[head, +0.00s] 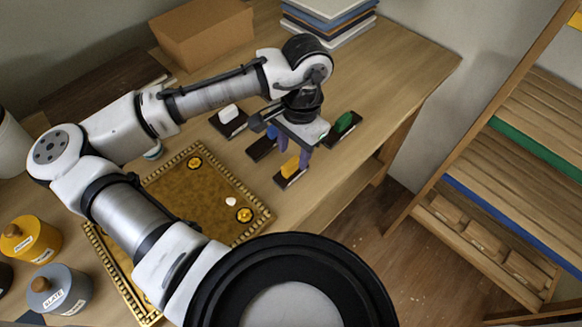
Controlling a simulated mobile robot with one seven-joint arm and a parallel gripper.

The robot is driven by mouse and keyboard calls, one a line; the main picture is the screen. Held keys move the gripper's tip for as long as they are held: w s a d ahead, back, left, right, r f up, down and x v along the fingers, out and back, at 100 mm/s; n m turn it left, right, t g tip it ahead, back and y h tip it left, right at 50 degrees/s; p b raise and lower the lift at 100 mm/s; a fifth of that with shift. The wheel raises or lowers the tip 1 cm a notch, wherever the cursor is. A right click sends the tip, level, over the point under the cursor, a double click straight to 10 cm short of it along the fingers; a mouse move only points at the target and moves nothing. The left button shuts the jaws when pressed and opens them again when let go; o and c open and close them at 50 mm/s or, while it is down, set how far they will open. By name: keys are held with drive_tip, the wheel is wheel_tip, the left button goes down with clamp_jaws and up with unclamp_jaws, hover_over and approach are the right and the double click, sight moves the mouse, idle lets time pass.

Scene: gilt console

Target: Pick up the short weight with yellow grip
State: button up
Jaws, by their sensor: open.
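The weight with the yellow grip (290,166) stands on the table on a dark base, near the table's front edge. My gripper (293,154) is open, pointing down from above. Its fingers appear around or just beside the yellow grip; I cannot tell whether they touch it. The gripper partly hides the top of this weight. Other weights on dark bases stand nearby: one with a white grip (229,113), one with a green grip (344,122), and one dark base (261,149) whose grip is partly hidden by my gripper.
A beaded gilt tray (180,218) lies left of the weights with small round pieces on it. A yellow canister (30,240) and a grey canister (60,289) stand at the left. A cardboard box (203,34) and stacked books (328,20) are behind. A shelf (520,170) stands at right.

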drive_tip(key=shift+s+a+f+p, duration=0.15)
drive_tip(key=shift+f+p, duration=0.05)
drive_tip(key=shift+f, duration=0.85)
drive_tip(key=shift+s+a+f+p, duration=0.1)
drive_tip(key=shift+a+f+p, duration=0.1)
drive_tip(key=shift+f, duration=0.85)
drive_tip(key=shift+c, duration=0.2)
clamp_jaws()
